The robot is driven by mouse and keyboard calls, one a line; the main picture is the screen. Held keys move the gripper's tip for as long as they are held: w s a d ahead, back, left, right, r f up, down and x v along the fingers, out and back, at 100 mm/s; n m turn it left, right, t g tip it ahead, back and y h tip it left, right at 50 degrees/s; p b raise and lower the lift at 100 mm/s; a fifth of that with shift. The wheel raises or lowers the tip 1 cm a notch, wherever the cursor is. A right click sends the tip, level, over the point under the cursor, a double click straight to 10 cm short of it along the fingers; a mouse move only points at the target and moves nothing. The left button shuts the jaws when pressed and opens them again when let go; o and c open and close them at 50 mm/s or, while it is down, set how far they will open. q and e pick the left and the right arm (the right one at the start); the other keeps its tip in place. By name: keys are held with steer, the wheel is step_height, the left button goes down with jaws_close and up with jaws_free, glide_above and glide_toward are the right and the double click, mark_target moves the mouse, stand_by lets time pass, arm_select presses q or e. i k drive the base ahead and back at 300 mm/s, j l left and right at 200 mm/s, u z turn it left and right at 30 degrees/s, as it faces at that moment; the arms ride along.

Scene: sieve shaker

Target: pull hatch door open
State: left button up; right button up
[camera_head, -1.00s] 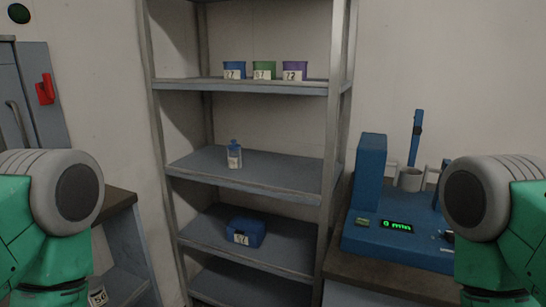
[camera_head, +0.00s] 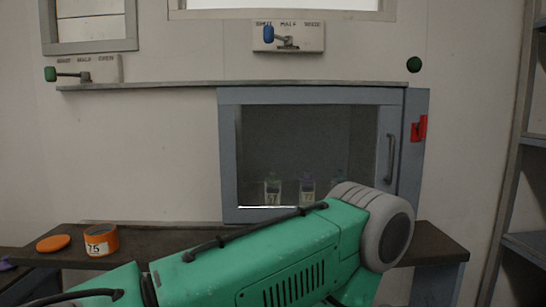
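The hatch door (camera_head: 228,160) is a grey-framed panel with a large dark window, set in the wall under a long rail. It appears closed, its right edge against the grey jamb (camera_head: 414,165). A vertical grey handle (camera_head: 391,157) is on its right side. Small bottles show through the window, one of them (camera_head: 273,189) at the left. My green arm comes in from the lower left and crosses in front of the hatch's lower part, its grey joint below the handle. Neither gripper is in view.
A dark counter (camera_head: 180,240) runs below the hatch. An orange container (camera_head: 100,240) and an orange lid (camera_head: 53,243) lie on its left. A red fixture (camera_head: 419,128) is on the jamb. A blue-knobbed lever (camera_head: 280,37) and a green-knobbed lever (camera_head: 70,75) are above. Shelving (camera_head: 525,190) stands at right.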

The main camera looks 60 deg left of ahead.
mark_target(390, 101)
steer(key=u, duration=1.5)
